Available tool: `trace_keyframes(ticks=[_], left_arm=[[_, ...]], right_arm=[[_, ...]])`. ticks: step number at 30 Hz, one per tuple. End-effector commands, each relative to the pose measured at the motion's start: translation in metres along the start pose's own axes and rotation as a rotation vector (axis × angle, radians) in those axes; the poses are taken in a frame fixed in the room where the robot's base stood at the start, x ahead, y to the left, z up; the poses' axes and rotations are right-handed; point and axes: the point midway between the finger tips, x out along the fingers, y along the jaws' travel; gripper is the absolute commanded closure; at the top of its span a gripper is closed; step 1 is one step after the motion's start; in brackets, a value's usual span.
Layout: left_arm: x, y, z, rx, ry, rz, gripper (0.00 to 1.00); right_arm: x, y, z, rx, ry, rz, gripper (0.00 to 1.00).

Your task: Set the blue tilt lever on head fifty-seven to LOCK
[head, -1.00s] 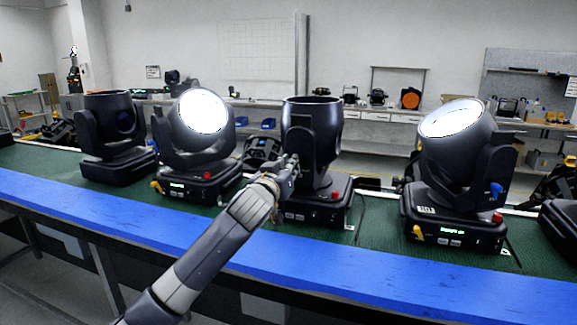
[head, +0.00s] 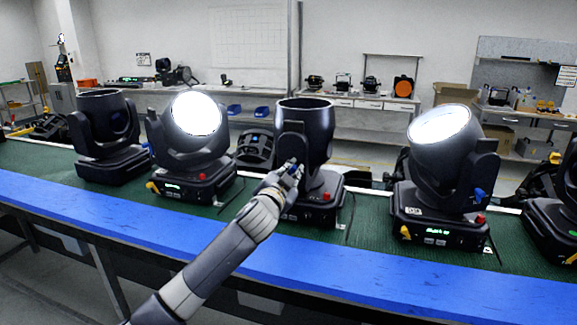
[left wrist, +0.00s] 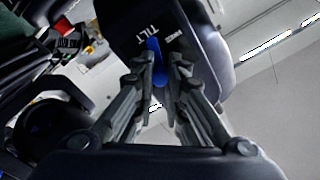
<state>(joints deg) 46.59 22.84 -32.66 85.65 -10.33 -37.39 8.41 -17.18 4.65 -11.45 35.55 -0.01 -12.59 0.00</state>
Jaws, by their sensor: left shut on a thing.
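The head that I work on is a dark moving-head light (head: 305,122) in the middle of the bench, its round barrel pointing upward. My left gripper (head: 293,172) is at the side of its yoke. In the left wrist view my left gripper (left wrist: 160,83) has its fingers closed on both sides of a blue lever (left wrist: 157,62). The word TILT is printed beside the lever on the dark yoke arm (left wrist: 195,40); a second word near it is hard to read. In the head view the gripper hides this lever. I cannot read this head's number. My right gripper is not in view.
Similar heads stand in a row on the green mat (head: 365,228): two at left (head: 100,130) (head: 190,150), one at right (head: 445,170) with its own blue lever (head: 479,196), another at the right edge. A blue strip (head: 330,265) runs along the bench front.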

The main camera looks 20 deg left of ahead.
Motion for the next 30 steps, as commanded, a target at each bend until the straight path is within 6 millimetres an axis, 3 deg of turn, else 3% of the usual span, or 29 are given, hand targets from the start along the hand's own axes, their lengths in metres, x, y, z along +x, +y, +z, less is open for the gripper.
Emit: trace_keyframes(ticks=[12,27,28,30], left_arm=[[0.0000,0.0076,0.0024,0.170,-0.007,0.005,1.00],[0.0000,0.0086,0.0033,0.189,-0.008,0.005,1.00],[0.0000,0.0086,0.0034,0.189,-0.009,0.005,0.86],[0.0000,0.0085,0.0032,0.188,-0.008,0.004,0.70]], right_arm=[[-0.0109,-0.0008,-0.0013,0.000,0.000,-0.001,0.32],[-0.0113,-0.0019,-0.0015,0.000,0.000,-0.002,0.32],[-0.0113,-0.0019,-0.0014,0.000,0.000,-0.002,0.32],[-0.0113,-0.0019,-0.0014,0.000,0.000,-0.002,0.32]])
